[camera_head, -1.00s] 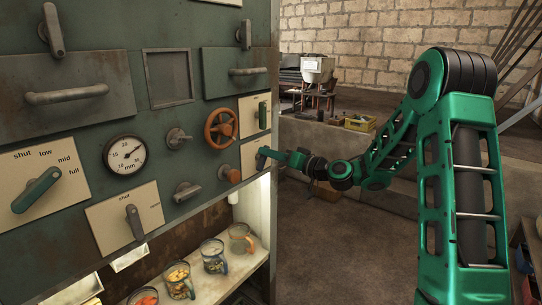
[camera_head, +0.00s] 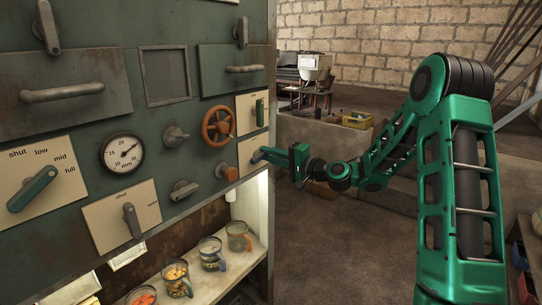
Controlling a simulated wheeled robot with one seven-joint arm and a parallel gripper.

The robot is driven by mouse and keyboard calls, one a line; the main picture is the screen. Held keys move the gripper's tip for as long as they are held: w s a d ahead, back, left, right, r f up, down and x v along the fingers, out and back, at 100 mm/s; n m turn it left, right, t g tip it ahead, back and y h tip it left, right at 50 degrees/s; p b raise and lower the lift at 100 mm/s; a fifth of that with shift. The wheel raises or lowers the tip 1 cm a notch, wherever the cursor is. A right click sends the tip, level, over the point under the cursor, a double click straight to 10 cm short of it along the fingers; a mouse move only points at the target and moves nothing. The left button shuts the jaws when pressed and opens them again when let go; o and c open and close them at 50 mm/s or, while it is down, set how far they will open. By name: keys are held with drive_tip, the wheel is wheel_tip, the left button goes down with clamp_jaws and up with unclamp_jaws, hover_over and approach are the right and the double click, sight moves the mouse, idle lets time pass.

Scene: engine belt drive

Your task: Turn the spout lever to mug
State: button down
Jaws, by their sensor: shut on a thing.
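The spout lever (camera_head: 257,158) is a small blue-grey handle on a pale plate (camera_head: 245,147) at the lower right edge of the green machine front. Its plate's markings are too small or covered to read, so I cannot tell its exact setting. My gripper (camera_head: 268,153) reaches in from the right and is shut on the lever; the fingertips partly hide it. Several glass mugs stand on the lit shelf below; the nearest to the lever is an amber-looking mug (camera_head: 238,236), beside a mug with a blue handle (camera_head: 212,253).
An orange handwheel (camera_head: 218,125) and an orange knob (camera_head: 228,172) sit just left of my gripper. A green-handled lever (camera_head: 259,112) is above it. A dial (camera_head: 123,153) and another lever (camera_head: 132,220) are further left.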

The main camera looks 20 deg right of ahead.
drive_tip(key=shift+w+d+f+m, duration=0.1)
drive_tip(key=shift+d+f+m, duration=0.15)
drive_tip(key=shift+m, duration=0.55)
drive_tip(key=c, duration=1.7)
unclamp_jaws()
drive_tip(key=shift+f, duration=0.1)
drive_tip(key=shift+a, duration=0.1)
drive_tip(key=v, duration=1)
drive_tip(key=shift+s+d, duration=0.2)
drive_tip(key=shift+s, duration=0.05)
